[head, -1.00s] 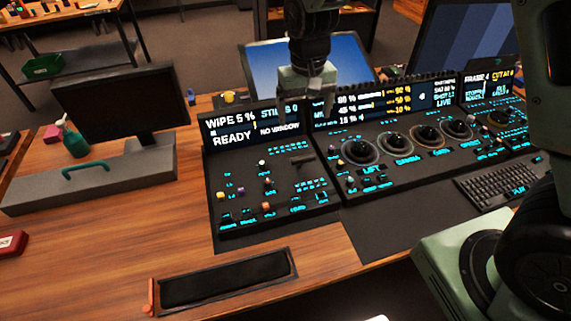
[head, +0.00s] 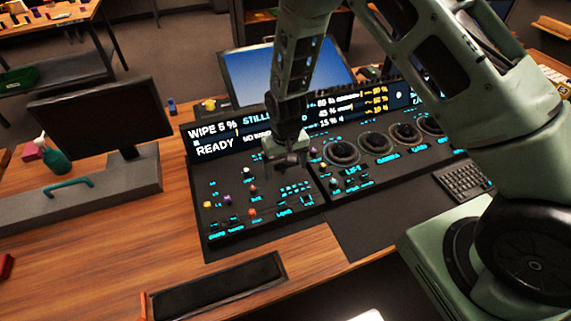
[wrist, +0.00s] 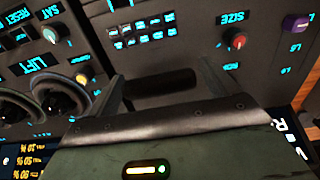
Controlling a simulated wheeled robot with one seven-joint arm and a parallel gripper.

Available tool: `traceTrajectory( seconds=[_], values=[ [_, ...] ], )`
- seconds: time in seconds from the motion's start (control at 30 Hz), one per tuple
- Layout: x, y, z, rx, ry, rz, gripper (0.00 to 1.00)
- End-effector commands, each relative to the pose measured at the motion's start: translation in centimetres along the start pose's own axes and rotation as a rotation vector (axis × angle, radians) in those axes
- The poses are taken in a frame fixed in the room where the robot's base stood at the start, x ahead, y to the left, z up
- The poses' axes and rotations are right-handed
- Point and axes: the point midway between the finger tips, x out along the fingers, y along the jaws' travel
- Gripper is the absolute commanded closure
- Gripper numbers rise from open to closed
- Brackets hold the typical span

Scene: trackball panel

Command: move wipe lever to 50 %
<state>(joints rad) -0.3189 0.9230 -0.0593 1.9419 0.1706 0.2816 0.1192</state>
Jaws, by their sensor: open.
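The wipe lever (wrist: 160,85) is a dark, wide handle on the black panel. In the wrist view it lies between the two fingers of my gripper (wrist: 160,88), which is open. I cannot tell whether the fingers touch it. In the head view my gripper (head: 287,168) is over the upper right of the left panel section and hides the lever. The display (head: 212,133) reads WIPE 5 % and READY.
Coloured knobs (head: 252,190) stand left of my gripper, and lit buttons are near the lever. Black trackballs (head: 342,152) sit to the right. A red-topped SIZE knob (wrist: 238,40) shows in the wrist view. A monitor (head: 95,110) stands at left.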

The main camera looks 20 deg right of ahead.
Motion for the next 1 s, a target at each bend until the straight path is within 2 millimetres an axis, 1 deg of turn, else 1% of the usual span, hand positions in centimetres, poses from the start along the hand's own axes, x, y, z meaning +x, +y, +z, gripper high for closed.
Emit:
traceTrajectory(
  seconds=[0.3,0.33,0.37,0.4,0.47,0.5,0.53,0.73,1.0],
  values=[
    [0.3,0.0,0.0,0.000,0.001,0.000,0.14],
    [0.3,0.0,0.0,0.000,0.000,0.000,0.19],
    [0.3,0.0,0.0,0.000,0.000,0.000,0.28],
    [0.3,0.0,0.0,0.000,0.000,0.000,0.39],
    [0.3,0.0,0.0,0.000,0.000,0.000,0.55],
    [0.3,0.0,0.0,0.000,0.000,0.000,0.67],
    [0.3,0.0,0.0,0.000,0.000,0.000,0.75],
    [0.2,0.0,-0.3,0.001,-0.032,-0.001,0.76],
    [-0.1,-0.1,-1.4,0.001,-0.195,-0.002,0.76]
  ],
)
